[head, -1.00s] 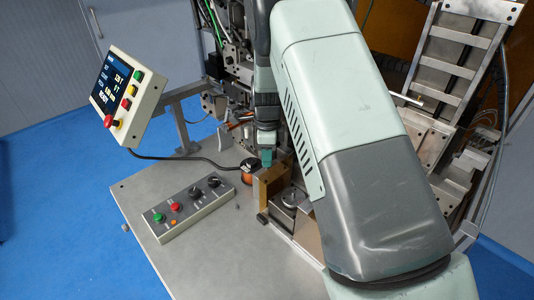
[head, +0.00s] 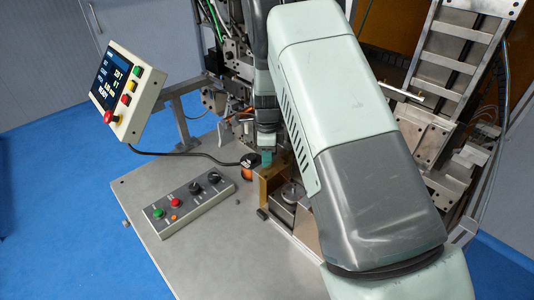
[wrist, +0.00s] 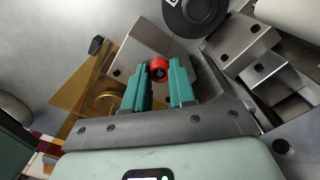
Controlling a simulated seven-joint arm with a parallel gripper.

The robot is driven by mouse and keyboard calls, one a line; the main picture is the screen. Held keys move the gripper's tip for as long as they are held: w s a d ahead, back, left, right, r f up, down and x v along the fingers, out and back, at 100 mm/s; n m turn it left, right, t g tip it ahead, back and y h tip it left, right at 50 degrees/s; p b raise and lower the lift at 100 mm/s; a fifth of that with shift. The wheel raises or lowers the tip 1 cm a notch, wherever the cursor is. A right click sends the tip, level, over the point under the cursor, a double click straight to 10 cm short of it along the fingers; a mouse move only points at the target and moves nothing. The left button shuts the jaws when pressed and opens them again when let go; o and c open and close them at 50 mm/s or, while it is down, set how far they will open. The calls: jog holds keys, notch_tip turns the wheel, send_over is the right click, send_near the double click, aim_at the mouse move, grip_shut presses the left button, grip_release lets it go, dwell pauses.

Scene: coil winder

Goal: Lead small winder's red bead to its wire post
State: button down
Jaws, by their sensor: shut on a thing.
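The red bead (wrist: 158,69) is between the tips of the teal fingers of my gripper (wrist: 160,80) in the wrist view. My gripper is shut on it. In the head view my gripper (head: 266,158) points down beside a brass-coloured block (head: 268,184). The bead is hidden there. The wire post cannot be made out for certain in either view.
A button box (head: 188,205) lies on the metal table (head: 215,262) left of my gripper. An orange and black round part (head: 249,168) stands close by my gripper. A control panel (head: 123,92) is at the left. The table's front is clear.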

jog(key=c, duration=0.8)
grip_release()
jog(key=shift+c, duration=0.2)
notch_tip(320, 180, up, 11)
jog(key=shift+f, duration=0.1)
